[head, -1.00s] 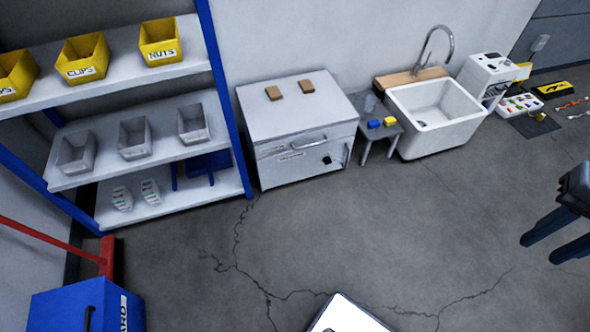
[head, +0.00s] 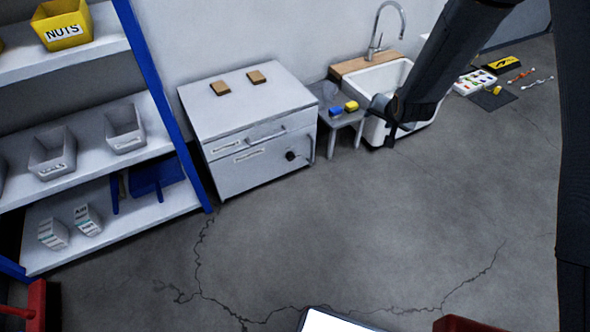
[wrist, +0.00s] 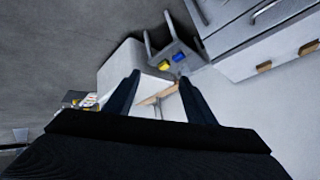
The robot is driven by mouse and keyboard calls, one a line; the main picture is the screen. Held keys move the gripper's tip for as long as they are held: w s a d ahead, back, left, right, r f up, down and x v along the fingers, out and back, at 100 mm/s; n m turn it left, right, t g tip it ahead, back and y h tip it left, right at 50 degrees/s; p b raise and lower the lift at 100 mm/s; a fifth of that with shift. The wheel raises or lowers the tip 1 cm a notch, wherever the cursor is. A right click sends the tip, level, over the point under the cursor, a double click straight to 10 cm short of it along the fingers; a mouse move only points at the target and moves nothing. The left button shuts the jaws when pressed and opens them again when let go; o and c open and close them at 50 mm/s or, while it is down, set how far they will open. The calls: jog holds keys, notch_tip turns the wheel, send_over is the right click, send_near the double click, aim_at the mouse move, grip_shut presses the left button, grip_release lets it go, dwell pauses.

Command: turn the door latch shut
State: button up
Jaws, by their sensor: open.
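The white cabinet (head: 245,125) stands against the wall, with a drawer on top and a door below. The door's black latch knob (head: 290,155) is at the door's right side, near a vertical handle; which way it is turned is too small to tell. My gripper (head: 388,120) is open and empty, in front of the sink in the picture and to the right of the cabinet, apart from the latch. In the wrist view my gripper (wrist: 160,98) shows two spread fingers with nothing between them. The cabinet (wrist: 232,42) is at upper right there; the latch is not visible.
A small grey table (head: 327,97) with blue and yellow blocks stands between the cabinet and the white sink (head: 365,82). A shelf rack (head: 150,101) stands left of the cabinet. The cracked floor (head: 330,230) in front of the cabinet is clear.

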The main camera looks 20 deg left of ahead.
jog(key=w+a+f+t+y+b, duration=0.1)
jog(key=w+a+f+b, duration=0.2)
jog(key=a+f, duration=0.35)
jog(key=w+a+f+t+y+b, duration=0.1)
jog(key=w+a+f+y+b, duration=0.2)
jog(key=f, duration=0.6)
jog(key=m+t+y+b, duration=0.15)
jog(key=y+b, duration=0.45)
jog(key=b, duration=0.6)
send_near(293, 159)
jog(key=a, duration=0.1)
jog(key=shift+n+t, duration=0.25)
jog(key=shift+t, duration=0.3)
jog(key=b+x, duration=0.1)
jog(key=x, duration=0.1)
jog(key=b+x, duration=0.1)
jog(key=x, duration=0.2)
jog(key=b+x, duration=0.1)
jog(key=x, duration=0.2)
jog(key=shift+w+f, duration=0.1)
jog(key=shift+f, duration=0.3)
jog(key=c, duration=1)
